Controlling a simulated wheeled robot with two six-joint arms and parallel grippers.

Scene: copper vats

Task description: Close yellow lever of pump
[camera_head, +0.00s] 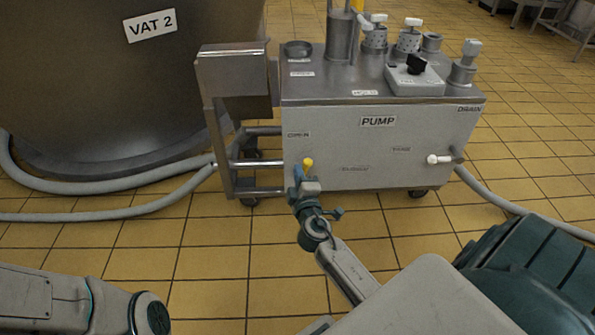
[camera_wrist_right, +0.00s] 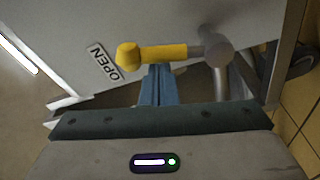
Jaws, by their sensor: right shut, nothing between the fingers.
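The pump (camera_head: 345,150) is a grey metal box on casters with a "PUMP" label. Its yellow lever (camera_head: 308,163) shows as a small yellow knob low on the front's left side. In the right wrist view, the yellow lever (camera_wrist_right: 160,53) sticks out to the left from a grey pivot (camera_wrist_right: 213,48), its rounded end near an "OPEN" label (camera_wrist_right: 103,62). My right gripper (camera_head: 297,178) is at the lever. Its blue fingers (camera_wrist_right: 157,80) are shut and empty, with the tips right by the lever's middle; I cannot tell whether they touch. My left gripper is out of view.
A white-handled lever (camera_head: 438,159) is at the pump's right side. Hoses (camera_head: 110,213) run across the tiled floor on the left. The large vat (camera_head: 110,80) labelled "VAT 2" stands behind on the left. Floor in front of the pump is open.

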